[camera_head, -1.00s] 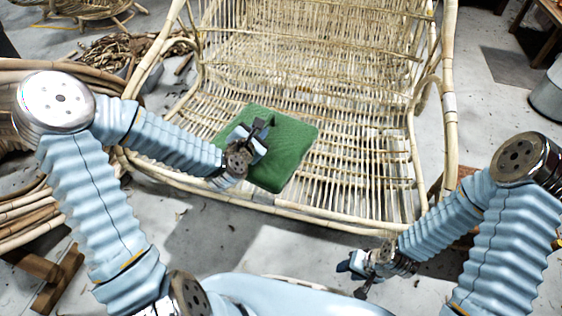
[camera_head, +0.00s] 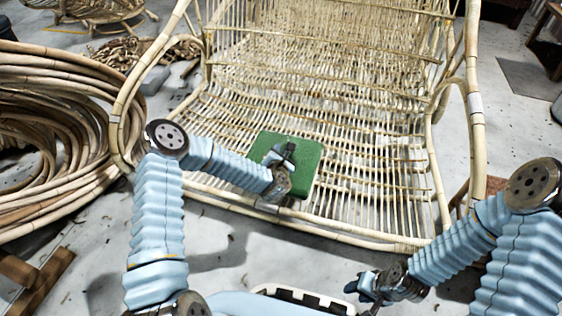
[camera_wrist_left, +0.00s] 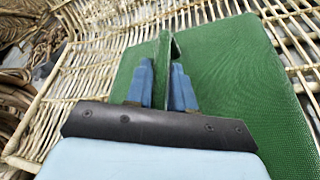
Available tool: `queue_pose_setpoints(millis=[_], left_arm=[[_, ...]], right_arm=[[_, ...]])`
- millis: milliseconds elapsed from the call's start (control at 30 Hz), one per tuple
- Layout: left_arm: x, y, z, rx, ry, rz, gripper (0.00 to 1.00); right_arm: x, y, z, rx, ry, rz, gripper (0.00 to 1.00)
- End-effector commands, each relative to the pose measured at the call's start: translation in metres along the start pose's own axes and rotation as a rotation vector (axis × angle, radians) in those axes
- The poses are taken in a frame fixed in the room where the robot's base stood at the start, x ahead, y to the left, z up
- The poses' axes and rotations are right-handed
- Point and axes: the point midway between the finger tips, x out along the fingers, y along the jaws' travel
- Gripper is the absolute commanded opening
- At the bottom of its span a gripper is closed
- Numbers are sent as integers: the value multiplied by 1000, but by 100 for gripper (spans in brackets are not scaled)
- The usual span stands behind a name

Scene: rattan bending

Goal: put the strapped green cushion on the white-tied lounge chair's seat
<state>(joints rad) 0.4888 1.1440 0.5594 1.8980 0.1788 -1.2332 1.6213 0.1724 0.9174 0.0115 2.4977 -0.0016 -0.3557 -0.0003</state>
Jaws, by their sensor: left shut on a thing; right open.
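The green cushion (camera_head: 304,164) is over the front part of the seat of the rattan lounge chair (camera_head: 350,188). In the left wrist view the cushion (camera_wrist_left: 245,85) has an upright green strap (camera_wrist_left: 163,62) on top. My left gripper (camera_head: 284,155) is shut on that strap, with its blue fingers (camera_wrist_left: 163,85) on both sides of it. I cannot tell whether the cushion touches the seat slats. A white tie (camera_head: 475,104) wraps the chair's right post. My right gripper (camera_head: 366,290) is open and empty, in front of the chair.
Coiled rattan bundles (camera_head: 50,130) stand left of the chair. A pile of short cane pieces (camera_head: 135,50) lies behind at left. A wooden stand (camera_head: 38,280) is at lower left. The chair's armrests and posts rise on both sides of the seat.

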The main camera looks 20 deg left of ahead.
Motion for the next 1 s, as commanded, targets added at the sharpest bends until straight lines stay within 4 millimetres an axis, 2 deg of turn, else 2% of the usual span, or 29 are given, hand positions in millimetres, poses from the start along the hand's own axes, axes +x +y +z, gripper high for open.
queue_pose_setpoints(millis=[233, 400, 733, 767, 800, 900, 1000], left_arm=[[18, -8, -8, 0, -1, 2, 0], [26, -23, -29, 0, -1, 1, 0], [27, -24, -31, 0, -1, 1, 0], [26, -24, -31, 0, -1, 1, 27], [26, -24, -31, 0, -1, 1, 33], [26, -24, -31, 0, -1, 1, 48], [26, -24, -31, 0, -1, 1, 48]], right_arm=[[6, 2, 0, 0, 2, 0, 43], [13, 5, 0, 0, 3, 0, 43], [12, 4, 0, 0, 4, 0, 43], [12, 4, 0, 0, 4, 0, 43], [12, 4, 0, 0, 4, 0, 43], [12, 4, 0, 0, 4, 0, 43], [12, 4, 0, 0, 4, 0, 43]])
